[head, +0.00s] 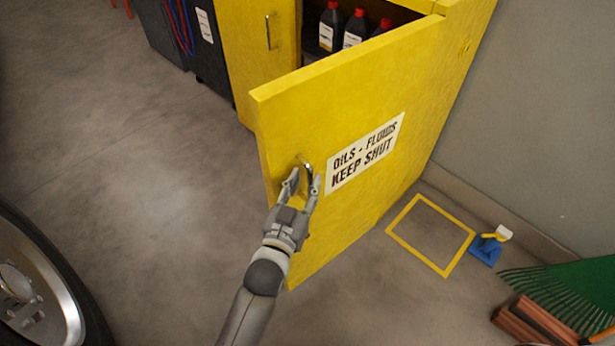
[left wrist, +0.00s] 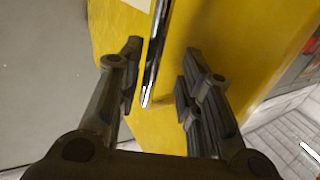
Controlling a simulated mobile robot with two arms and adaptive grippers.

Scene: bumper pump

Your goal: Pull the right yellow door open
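The right yellow door (head: 350,100) of the cabinet stands partly open, swung out from its right edge. It bears a white sign reading "OILS - FLUIDS KEEP SHUT" (head: 366,153). Its metal handle (head: 309,168) is near the free edge and also shows in the left wrist view (left wrist: 156,50). My left gripper (head: 305,182) is at the handle. In the left wrist view its fingers (left wrist: 158,90) are spread on either side of the handle bar, with gaps visible. My right gripper is not in view.
The left yellow door (head: 245,45) has its own handle. Dark bottles (head: 355,28) stand inside the cabinet. A yellow floor outline (head: 405,245), a blue dustpan (head: 486,249) and a green rake (head: 575,290) are at right. A wheel (head: 35,290) is at left. The floor between is clear.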

